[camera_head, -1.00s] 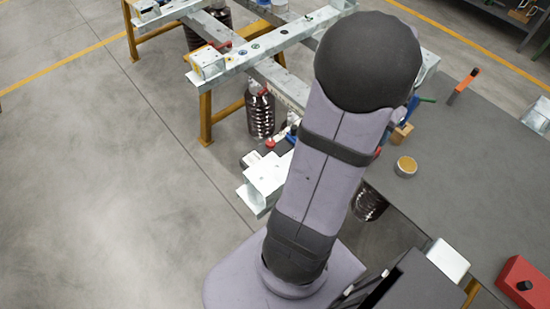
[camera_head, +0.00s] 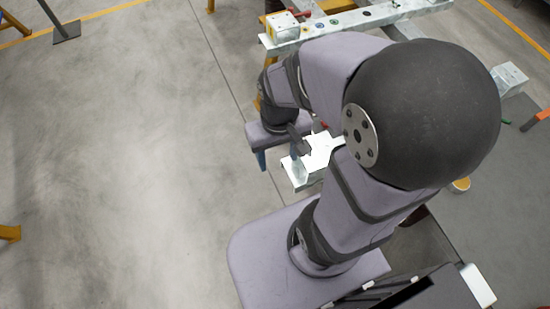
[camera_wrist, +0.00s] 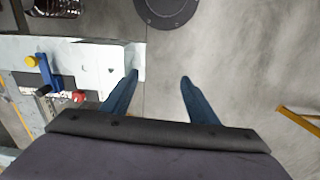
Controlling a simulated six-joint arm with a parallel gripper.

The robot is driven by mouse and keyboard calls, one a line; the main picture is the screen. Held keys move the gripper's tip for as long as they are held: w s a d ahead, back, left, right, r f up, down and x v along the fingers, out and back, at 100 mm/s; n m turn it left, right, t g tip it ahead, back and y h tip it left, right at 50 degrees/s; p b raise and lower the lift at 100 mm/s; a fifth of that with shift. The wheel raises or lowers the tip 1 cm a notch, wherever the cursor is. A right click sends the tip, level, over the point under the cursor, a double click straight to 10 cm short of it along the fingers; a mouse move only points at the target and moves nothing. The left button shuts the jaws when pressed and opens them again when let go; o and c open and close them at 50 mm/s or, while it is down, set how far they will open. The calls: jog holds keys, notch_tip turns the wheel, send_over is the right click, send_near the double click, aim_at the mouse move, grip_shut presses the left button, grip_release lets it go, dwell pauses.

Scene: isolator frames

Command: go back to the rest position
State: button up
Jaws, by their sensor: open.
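My gripper (camera_wrist: 158,82) shows in the wrist view with its two blue fingers spread apart and nothing between them. Bare grey floor lies below the gap. In the head view my gripper (camera_head: 277,162) hangs at the left of my folded arm, fingers pointing down, beside a white metal bracket (camera_head: 318,160). The end of a pale metal beam (camera_wrist: 110,60) lies left of the fingers in the wrist view; I cannot tell whether the left finger touches it. My upper arm hides much of the scene in the head view.
A galvanised beam frame (camera_head: 340,24) stands behind my arm. A grey table (camera_head: 515,180) is at the right, with a yellow-topped round item (camera_head: 460,185) on it. Open floor (camera_head: 120,170) fills the left.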

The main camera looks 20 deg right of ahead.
jog(key=shift+s+a+n, duration=0.3)
jog(key=shift+s+a, duration=0.1)
jog(key=shift+a, duration=0.2)
jog(key=shift+r+p, duration=0.6)
jog(key=shift+p, duration=0.05)
